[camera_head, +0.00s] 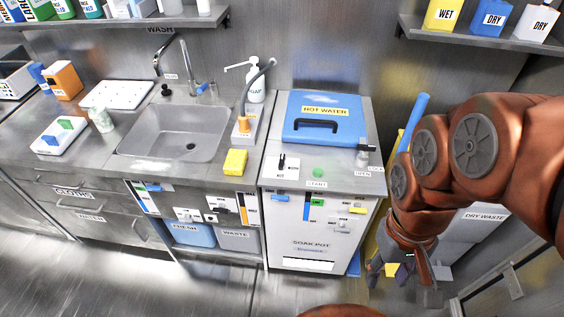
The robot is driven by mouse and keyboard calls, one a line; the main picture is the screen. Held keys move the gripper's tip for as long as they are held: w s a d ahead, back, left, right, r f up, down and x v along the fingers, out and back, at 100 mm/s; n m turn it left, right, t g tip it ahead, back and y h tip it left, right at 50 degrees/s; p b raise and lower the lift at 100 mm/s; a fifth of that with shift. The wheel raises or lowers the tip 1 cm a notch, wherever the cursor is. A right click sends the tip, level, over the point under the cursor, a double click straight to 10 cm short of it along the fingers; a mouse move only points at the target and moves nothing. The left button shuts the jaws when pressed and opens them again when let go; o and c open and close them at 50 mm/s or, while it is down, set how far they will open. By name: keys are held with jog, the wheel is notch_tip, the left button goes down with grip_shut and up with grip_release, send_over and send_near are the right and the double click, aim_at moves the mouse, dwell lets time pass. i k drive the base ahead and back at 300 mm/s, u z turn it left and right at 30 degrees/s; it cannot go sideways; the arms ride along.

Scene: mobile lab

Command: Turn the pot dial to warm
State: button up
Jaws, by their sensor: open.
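The label seems to read HOT; the rest is too small to read, and I cannot tell the setting. My gripper (402,278) hangs low, to the right of the pot's front, pointing down. It is open and empty, well apart from the dial. My arm hides part of the area right of the pot.
A green START button (318,172) and a dark latch (362,155) share the pot's top. A sink (178,132), yellow sponge (235,162) and soap bottle (256,85) are to the left. A shelf (470,42) overhangs the right. The floor in front is clear.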

aim_at(281, 164)
jog(key=u, duration=0.2)
jog(key=k, duration=0.2)
jog(key=u, duration=0.9)
jog(key=i, duration=0.5)
